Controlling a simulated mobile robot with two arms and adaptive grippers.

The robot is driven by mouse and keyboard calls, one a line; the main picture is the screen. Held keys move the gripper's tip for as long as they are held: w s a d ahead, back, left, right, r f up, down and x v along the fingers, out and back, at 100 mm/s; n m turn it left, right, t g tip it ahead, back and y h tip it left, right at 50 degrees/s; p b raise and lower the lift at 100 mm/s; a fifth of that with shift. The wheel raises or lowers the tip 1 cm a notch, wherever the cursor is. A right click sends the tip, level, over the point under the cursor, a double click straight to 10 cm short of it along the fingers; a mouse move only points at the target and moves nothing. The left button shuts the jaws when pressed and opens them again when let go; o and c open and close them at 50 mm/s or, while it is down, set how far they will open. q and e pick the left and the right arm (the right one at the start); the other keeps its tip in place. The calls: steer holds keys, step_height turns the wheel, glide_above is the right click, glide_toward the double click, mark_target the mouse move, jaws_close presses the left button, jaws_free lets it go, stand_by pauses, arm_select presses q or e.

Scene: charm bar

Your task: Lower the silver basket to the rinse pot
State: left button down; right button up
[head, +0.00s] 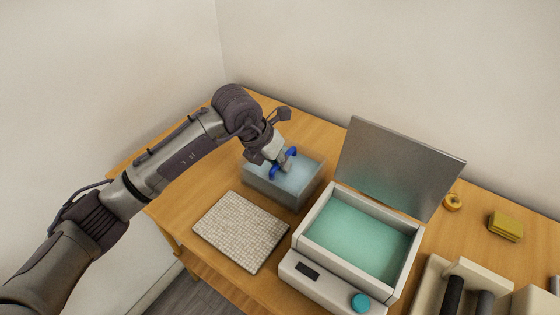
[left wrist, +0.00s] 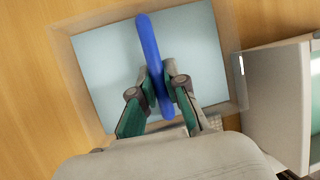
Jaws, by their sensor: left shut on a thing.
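The rinse pot (head: 294,198) is a grey, see-through rectangular tub with pale blue water, behind the mat; its rim also shows in the left wrist view (left wrist: 236,60). My left gripper (head: 284,163) is over the rinse pot, shut on a blue bar, the handle of the silver basket (head: 291,152). In the left wrist view the blue handle (left wrist: 150,55) stands between the two fingers (left wrist: 162,88). The basket's body is mostly hidden by my gripper, so I cannot tell how deep it sits. My right gripper is not in view.
A white cleaner (head: 310,275) with teal liquid and a raised grey lid (head: 395,165) stands right of the pot. A pale woven mat (head: 240,230) lies in front of the pot. A yellow sponge (head: 505,226) and a small brass object (head: 452,202) lie farther right.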

arm_select(q)
steer(key=shift+f+b, duration=0.25)
steer(key=shift+b, duration=0.05)
steer(key=c, duration=1.1)
jaws_free()
steer(key=v, duration=1.2)
